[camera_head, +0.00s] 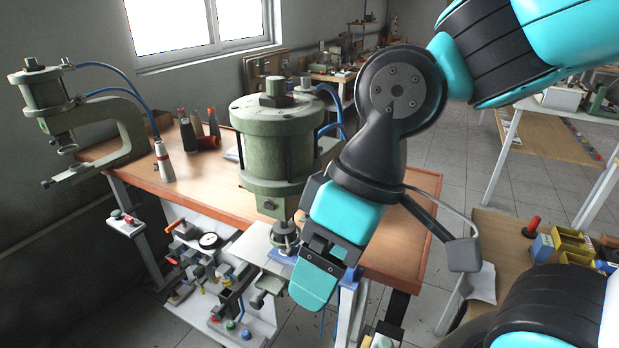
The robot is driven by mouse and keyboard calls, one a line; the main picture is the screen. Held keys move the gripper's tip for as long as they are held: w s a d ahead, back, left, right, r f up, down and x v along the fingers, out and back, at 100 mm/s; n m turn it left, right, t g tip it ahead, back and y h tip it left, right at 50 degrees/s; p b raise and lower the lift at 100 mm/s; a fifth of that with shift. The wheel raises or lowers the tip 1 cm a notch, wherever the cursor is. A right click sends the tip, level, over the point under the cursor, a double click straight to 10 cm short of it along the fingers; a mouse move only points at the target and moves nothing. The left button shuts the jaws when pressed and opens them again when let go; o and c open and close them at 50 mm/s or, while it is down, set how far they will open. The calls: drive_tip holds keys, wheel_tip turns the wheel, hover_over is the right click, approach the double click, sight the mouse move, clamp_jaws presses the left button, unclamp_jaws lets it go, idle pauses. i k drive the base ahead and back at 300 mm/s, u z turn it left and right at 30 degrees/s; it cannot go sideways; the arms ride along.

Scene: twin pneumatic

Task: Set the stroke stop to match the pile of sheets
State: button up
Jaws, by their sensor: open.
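A green pneumatic press (275,145) stands at the front of the wooden bench, with a dark square-headed fitting (273,87) on top; I cannot tell for sure whether this is the stroke stop. Its ram (285,232) points down to a pale plate (250,246) and a small blue piece below. A pile of sheets cannot be made out clearly there. My gripper (317,283) hangs in front of the press's lower right side, pointing down, with nothing visible held. It hides part of the work area, and the gap between its fingers hardly shows.
A second, smaller green press (85,120) is at the left, with blue hoses. Thread cones (163,162) stand on the bench (225,192). A panel with a gauge and valves (208,240) sits low in front. Yellow boxes (570,243) are on the right table.

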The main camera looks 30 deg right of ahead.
sight(276, 86)
drive_tip(key=u, duration=0.25)
drive_tip(key=k, duration=0.25)
drive_tip(key=u, duration=0.95)
drive_tip(key=k, duration=1.1)
drive_tip(key=u, duration=0.8)
drive_tip(key=i, duration=1.4)
drive_tip(key=z, duration=0.4)
drive_tip(key=i, duration=1.6)
drive_tip(key=z, duration=1.55)
drive_tip(key=i, duration=0.85)
drive_tip(key=z, duration=1.2)
drive_tip(key=i, duration=0.25)
drive_tip(key=z, duration=0.15)
